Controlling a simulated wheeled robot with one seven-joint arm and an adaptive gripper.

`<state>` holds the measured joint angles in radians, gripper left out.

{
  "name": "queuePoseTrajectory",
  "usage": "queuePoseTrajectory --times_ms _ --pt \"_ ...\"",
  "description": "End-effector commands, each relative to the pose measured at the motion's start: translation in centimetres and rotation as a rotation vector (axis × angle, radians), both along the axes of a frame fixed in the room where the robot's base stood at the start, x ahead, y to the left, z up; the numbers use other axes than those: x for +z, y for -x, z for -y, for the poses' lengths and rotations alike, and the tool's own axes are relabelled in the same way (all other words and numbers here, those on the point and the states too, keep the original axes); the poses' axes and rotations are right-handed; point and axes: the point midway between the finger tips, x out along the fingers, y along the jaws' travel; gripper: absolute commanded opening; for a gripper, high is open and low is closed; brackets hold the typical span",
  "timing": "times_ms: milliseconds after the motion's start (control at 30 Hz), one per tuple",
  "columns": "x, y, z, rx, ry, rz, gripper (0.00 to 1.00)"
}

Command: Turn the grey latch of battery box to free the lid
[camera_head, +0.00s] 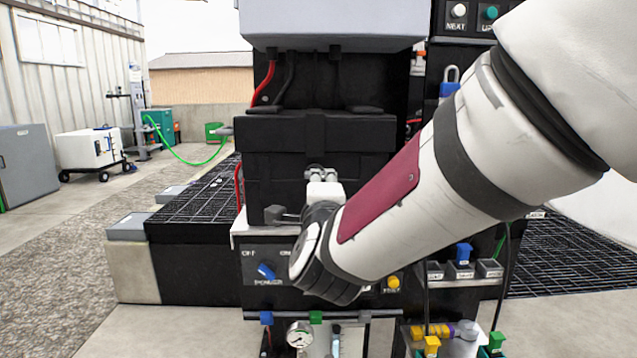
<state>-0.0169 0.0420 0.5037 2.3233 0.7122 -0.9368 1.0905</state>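The black battery box (262,165) stands in the middle of the view, its lid (300,125) lying flat on top. A small dark grey piece (280,213), which looks like the latch, sticks out low on the box's front, just left of my wrist. My gripper (318,172) is in front of the box's front face, pointing away from the camera. Only its grey knuckles show above my white wrist. Its fingertips are hidden, so I cannot tell whether they touch anything. My arm hides the lower right of the box front.
Below the box is a panel with a blue power knob (266,270) and a yellow button (393,282). A grey housing (330,22) overhangs above, with red and black cables beneath it. A gauge (299,335) stands lower down.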

Motion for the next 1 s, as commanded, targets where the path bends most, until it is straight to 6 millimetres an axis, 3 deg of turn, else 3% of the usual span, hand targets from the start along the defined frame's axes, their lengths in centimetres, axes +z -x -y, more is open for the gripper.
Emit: queuePoseTrajectory --times_ms 100,300,767,1000 --pt "0.1 2.3 -0.1 0.001 0.0 0.002 0.33" --pt "0.0 4.5 -0.2 0.0 -0.001 0.001 0.33" --pt "-0.1 5.0 -0.2 0.005 0.007 -0.006 0.33" --pt "-1.6 6.3 -0.8 0.138 0.195 -0.15 0.33"
